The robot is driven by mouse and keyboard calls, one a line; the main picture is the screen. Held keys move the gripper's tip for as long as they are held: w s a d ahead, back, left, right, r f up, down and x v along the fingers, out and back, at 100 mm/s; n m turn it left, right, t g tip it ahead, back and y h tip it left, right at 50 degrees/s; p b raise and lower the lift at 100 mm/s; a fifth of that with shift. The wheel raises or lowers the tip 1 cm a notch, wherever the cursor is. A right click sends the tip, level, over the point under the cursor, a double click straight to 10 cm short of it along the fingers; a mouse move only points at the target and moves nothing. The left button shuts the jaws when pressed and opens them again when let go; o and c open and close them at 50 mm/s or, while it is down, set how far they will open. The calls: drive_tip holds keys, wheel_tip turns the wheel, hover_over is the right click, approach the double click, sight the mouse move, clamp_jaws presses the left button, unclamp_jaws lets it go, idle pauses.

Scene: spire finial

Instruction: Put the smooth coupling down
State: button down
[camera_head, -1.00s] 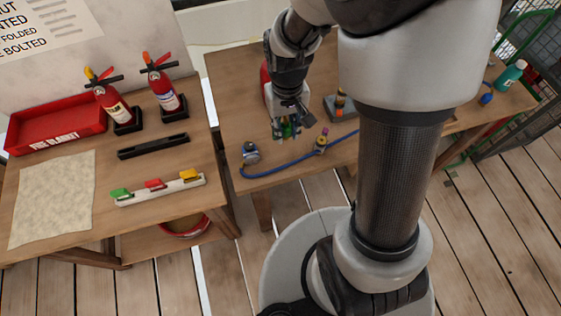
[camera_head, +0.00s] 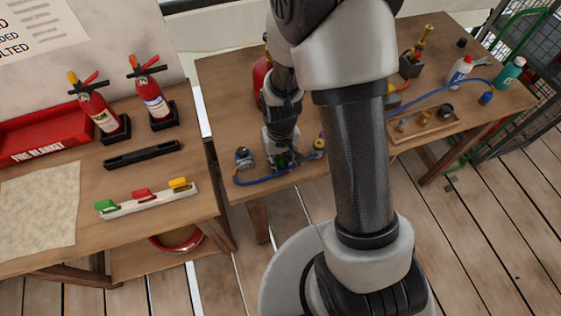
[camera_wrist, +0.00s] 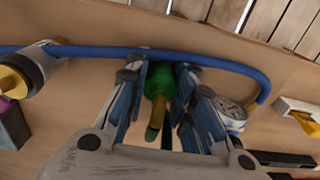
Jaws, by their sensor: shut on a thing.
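My gripper (camera_head: 287,160) is low over the front of the middle table (camera_head: 222,100). In the wrist view my gripper (camera_wrist: 160,105) is shut on a green piece with a brass-coloured stem (camera_wrist: 158,82), which I take for the smooth coupling. Its far end lies close to the blue hose; I cannot tell whether it touches the hose or the tabletop. In the head view the fingers mostly hide it.
The blue hose (camera_wrist: 95,50) runs across beside the fingers. A round gauge (camera_wrist: 232,110) is on one side, also in the head view (camera_head: 244,158). A brass-and-silver fitting (camera_wrist: 28,70) is on the other. The table's front edge is near.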

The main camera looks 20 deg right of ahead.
drive_tip(key=shift+r, duration=0.1)
drive_tip(key=shift+f, duration=0.2)
drive_tip(key=c, duration=1.4)
unclamp_jaws()
drive_tip(key=shift+o, duration=0.2)
drive_tip(key=shift+r, duration=0.1)
wheel_tip(320, 180, up, 12)
drive_tip(key=p, duration=0.4)
drive_tip(key=shift+p, duration=0.35)
wheel_tip(320, 180, up, 6)
hover_over(281, 158)
drive_tip(key=s+r+t, duration=0.4)
drive_tip(key=s+r, duration=1.1)
drive_tip(key=r, duration=0.1)
drive_tip(key=shift+t, duration=0.3)
